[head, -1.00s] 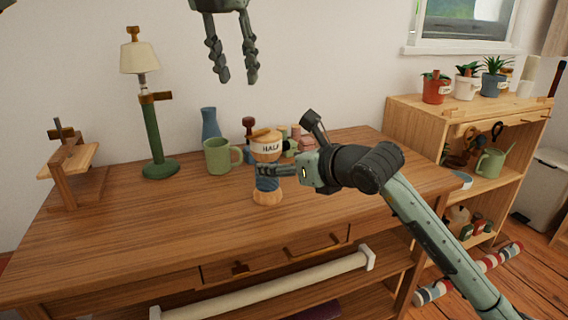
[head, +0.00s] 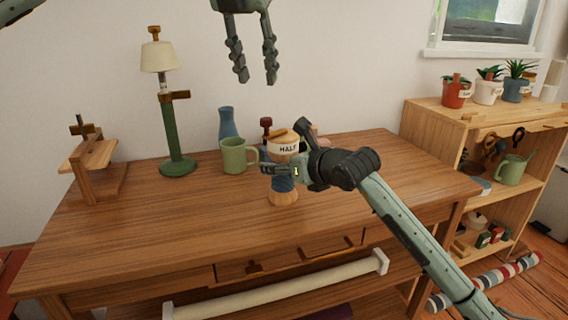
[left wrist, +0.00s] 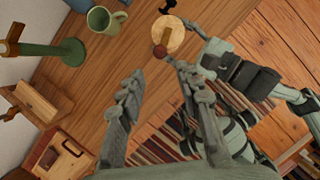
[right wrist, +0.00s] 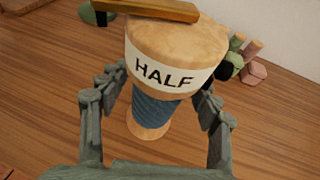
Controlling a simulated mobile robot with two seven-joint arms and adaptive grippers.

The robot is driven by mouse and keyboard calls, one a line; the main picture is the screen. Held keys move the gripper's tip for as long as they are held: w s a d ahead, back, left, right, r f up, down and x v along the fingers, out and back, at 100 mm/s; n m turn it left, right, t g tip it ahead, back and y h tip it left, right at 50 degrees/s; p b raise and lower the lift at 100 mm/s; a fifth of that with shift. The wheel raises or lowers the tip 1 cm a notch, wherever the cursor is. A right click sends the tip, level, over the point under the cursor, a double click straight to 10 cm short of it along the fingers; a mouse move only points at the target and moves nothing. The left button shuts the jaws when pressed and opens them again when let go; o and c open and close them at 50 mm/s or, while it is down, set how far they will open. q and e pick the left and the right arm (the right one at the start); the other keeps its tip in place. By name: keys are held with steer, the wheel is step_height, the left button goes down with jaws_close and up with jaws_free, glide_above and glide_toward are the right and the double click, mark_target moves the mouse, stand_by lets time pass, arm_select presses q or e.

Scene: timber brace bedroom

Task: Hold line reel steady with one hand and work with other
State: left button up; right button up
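The line reel (head: 284,196) is a pale wooden spool with blue line and a white band marked HALF. It stands upright on the desk, and a wooden bar (right wrist: 150,10) lies across its top. A dark red knob (left wrist: 159,51) shows by the reel's top. My left gripper (head: 256,80) is open and empty, pointing down above and behind the reel in the head view.
The wooden desk (head: 130,235) is clear left and in front of the reel. A green mug (head: 234,156), blue vase (head: 227,122) and green lamp (head: 171,135) stand behind and left. A wooden stand (head: 90,165) is far left. A shelf with plants (head: 430,110) stands right.

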steer(key=c, duration=1.2)
arm_select(q)
steer(key=shift+o, duration=0.9)
steer(key=shift+f, duration=0.15)
steer(key=n+h, duration=1.6)
steer(key=n, duration=0.8)
glide_toward(266, 118)
steer(key=x, duration=1)
steer(key=shift+f, duration=0.25)
steer(key=shift+c, duration=0.4)
